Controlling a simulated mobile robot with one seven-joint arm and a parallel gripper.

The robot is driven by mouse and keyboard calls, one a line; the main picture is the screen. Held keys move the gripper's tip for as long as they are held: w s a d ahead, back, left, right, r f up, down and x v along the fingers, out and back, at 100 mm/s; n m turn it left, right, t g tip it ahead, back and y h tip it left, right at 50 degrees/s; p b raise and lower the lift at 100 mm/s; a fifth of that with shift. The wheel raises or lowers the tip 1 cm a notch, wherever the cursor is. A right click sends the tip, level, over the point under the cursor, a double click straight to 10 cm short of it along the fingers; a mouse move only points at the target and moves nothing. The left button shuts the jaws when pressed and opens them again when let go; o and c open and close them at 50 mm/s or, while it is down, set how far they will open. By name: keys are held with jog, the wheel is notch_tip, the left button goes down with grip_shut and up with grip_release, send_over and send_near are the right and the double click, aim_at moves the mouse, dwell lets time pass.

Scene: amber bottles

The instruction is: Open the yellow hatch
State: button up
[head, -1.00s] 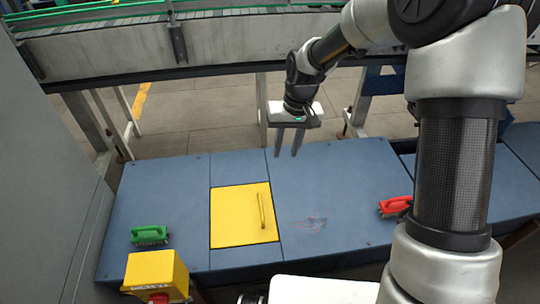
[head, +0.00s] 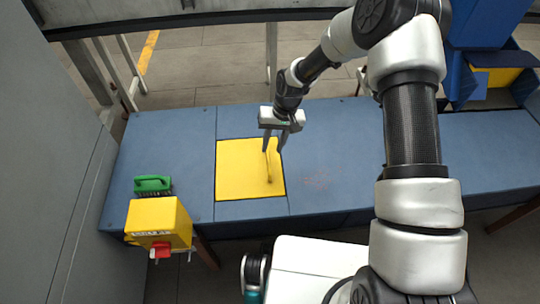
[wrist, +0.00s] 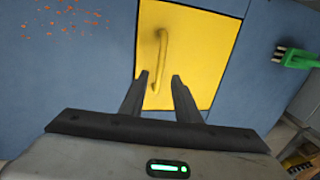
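The yellow hatch (head: 240,172) is a square panel lying shut and flush in the blue bench top. It also fills the upper middle of the wrist view (wrist: 205,50). Its yellow handle (wrist: 161,55) is a slim raised bar near one side; in the head view the handle (head: 268,165) is near the hatch's right edge. My gripper (head: 273,150) is over the handle end of the hatch, pointing down. In the wrist view my gripper (wrist: 160,77) has its fingers apart, with the handle's end between or just beyond the tips. I cannot tell if they touch it.
A green brush (head: 153,185) lies on the blue bench (head: 340,150) left of the hatch. A yellow box with a red knob (head: 158,222) stands at the front left. A blue bin (head: 490,75) is at the back right.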

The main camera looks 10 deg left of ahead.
aim_at(268, 158)
jog(key=f, duration=0.3)
jog(key=a+f+b, duration=0.1)
jog(key=shift+s+f, duration=0.1)
jog(key=shift+f, duration=0.3)
grip_shut()
